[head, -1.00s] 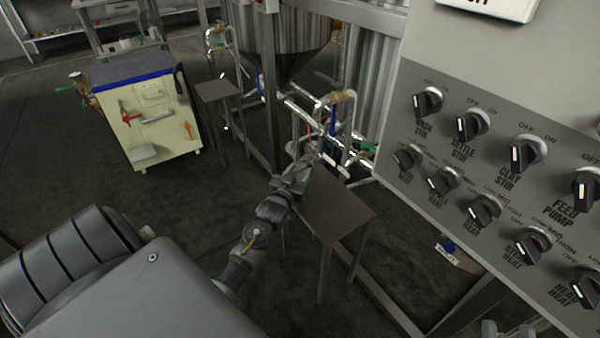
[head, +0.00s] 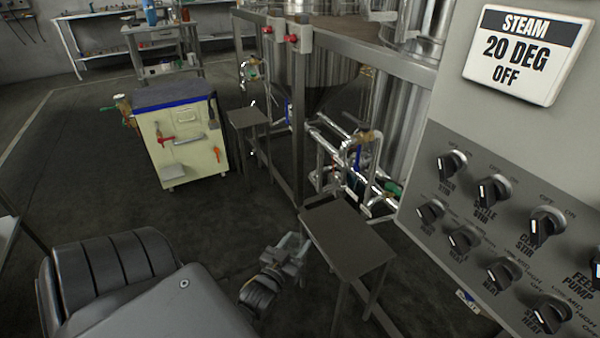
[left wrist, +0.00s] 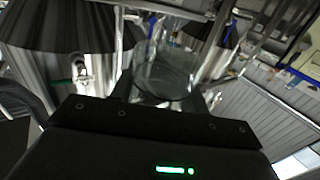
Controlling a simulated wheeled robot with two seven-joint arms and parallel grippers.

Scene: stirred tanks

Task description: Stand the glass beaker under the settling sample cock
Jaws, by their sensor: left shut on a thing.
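My left gripper (head: 288,252) is low, in front of the near grey stand (head: 348,240) at its left corner. In the left wrist view it is shut on the clear glass beaker (left wrist: 165,78), which shows between the fingers. The beaker is too faint to make out in the head view. A similar cock (head: 250,68) is farther back, by a second small stand (head: 248,118). No label shows which is the settling one. My right gripper is out of view.
A control panel (head: 490,215) with several knobs and a steam sign (head: 513,52) fills the right side. A cream tool cabinet (head: 182,140) stands at left. Steel frame posts (head: 299,130) rise behind the stands. The near stand's top looks bare. Floor at left is open.

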